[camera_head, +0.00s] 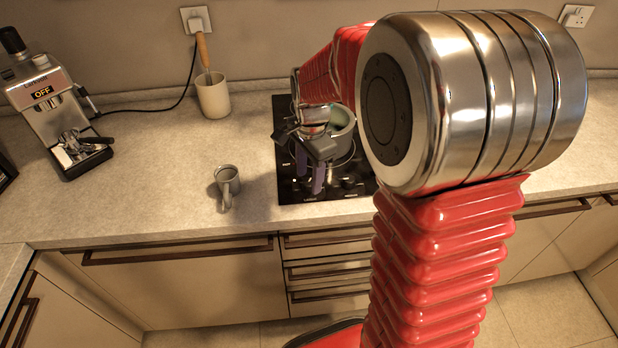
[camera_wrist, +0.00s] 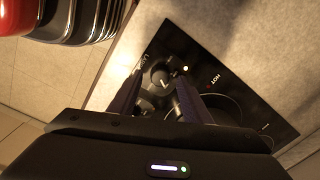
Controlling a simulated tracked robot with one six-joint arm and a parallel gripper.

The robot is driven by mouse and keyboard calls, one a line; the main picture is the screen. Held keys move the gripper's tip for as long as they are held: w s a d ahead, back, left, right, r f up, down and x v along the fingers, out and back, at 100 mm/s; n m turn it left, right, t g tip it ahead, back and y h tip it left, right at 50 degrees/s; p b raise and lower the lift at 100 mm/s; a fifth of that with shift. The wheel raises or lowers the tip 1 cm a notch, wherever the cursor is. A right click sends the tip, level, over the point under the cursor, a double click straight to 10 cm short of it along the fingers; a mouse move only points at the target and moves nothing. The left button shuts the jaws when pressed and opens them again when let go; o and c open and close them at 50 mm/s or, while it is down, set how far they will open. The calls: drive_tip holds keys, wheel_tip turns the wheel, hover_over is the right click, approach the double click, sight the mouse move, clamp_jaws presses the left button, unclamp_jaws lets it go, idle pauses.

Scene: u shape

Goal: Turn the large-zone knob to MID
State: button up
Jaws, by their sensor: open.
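The black cooktop (camera_head: 291,190) is set in the counter, and its knobs are on the front edge. In the wrist view a dark round knob (camera_wrist: 159,76) with a pale mark shows between the fingertips of my gripper (camera_wrist: 162,70). The fingers are apart, one on each side of this knob; I cannot tell whether they touch it. More knobs sit lower between the fingers, partly hidden. In the head view my gripper (camera_head: 310,184) points down over the cooktop's front left. Another knob (camera_head: 348,183) shows to its right.
A grey-green pot (camera_head: 342,128) stands on the cooktop just behind my gripper. A grey mug (camera_head: 227,183) is to the left, a utensil crock (camera_head: 213,97) behind it, and a coffee machine (camera_head: 60,115) at far left. The glass shows "HOT" in the wrist view. My arm hides the right side.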

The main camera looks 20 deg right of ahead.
sight(310, 183)
wheel_tip(310, 183, up, 12)
drive_tip(key=shift+s, duration=0.35)
drive_tip(key=shift+d+r, duration=0.1)
idle(0.4)
drive_tip(key=s+a+n+t, duration=0.2)
drive_tip(key=s+a+n, duration=0.1)
drive_tip(key=s+n, duration=0.4)
drive_tip(key=s+a+n+t, duration=0.2)
drive_tip(key=s+n, duration=0.6)
drive_tip(key=s, duration=0.4)
drive_tip(key=shift+s+a+n+t, duration=0.15)
drive_tip(key=shift+a+n+t, duration=0.15)
drive_tip(key=shift+a+t, duration=0.15)
